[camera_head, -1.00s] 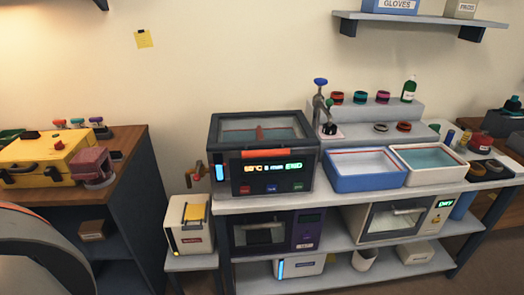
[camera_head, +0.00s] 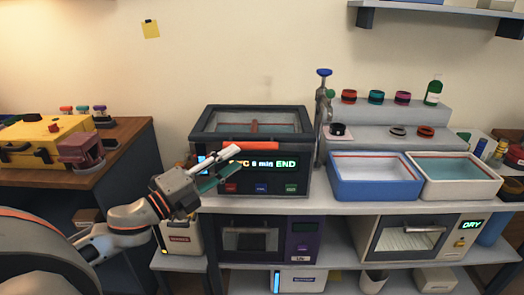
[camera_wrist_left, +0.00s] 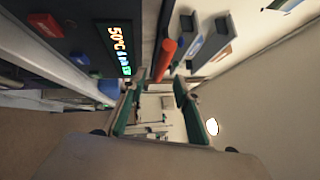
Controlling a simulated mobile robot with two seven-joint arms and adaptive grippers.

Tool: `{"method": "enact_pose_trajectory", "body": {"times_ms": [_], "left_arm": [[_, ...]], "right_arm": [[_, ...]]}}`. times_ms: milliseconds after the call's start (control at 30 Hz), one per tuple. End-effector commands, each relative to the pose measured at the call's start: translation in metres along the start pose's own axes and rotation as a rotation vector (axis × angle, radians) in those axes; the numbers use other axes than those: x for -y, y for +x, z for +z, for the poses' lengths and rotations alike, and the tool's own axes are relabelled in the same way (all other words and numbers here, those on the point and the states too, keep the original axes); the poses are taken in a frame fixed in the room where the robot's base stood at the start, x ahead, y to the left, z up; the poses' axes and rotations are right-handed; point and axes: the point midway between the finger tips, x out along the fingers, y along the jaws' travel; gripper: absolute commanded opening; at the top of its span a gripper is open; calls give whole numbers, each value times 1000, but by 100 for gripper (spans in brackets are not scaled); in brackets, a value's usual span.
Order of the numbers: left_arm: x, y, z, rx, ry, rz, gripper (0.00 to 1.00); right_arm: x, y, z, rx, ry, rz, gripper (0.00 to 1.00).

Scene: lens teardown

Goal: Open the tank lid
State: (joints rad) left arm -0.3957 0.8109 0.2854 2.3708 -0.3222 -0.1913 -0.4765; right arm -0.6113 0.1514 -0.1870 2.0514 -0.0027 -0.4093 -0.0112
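The tank (camera_head: 300,165) is a dark box on the bench with a display reading "6 min END" and several buttons on its front. Its grey-framed clear lid (camera_head: 207,122) lies shut on top. A red-orange handle bar (camera_head: 250,146) runs along the lid's front edge; it also shows in the left wrist view (camera_wrist_left: 166,59). My left gripper (camera_head: 224,162) is in front of the tank's upper left front, just below and near the handle. Its two fingers are apart, with nothing between them in the left wrist view (camera_wrist_left: 160,98). My right gripper is not in view.
A blue basin (camera_head: 375,191) and a white basin (camera_head: 460,190) stand right of the tank. A tap (camera_head: 324,105) rises close to the tank's right side. A yellow case (camera_head: 45,142) sits on the left cabinet. The wall space above the lid is clear.

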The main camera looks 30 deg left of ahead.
Motion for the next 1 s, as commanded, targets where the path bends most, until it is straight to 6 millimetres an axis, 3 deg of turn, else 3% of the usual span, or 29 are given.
{"method": "enact_pose_trajectory", "body": {"times_ms": [700,1000], "left_arm": [[2,67,0,-1,4,-4,32],[2,78,0,-2,3,-1,32]], "right_arm": [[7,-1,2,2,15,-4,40],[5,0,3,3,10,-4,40]]}}
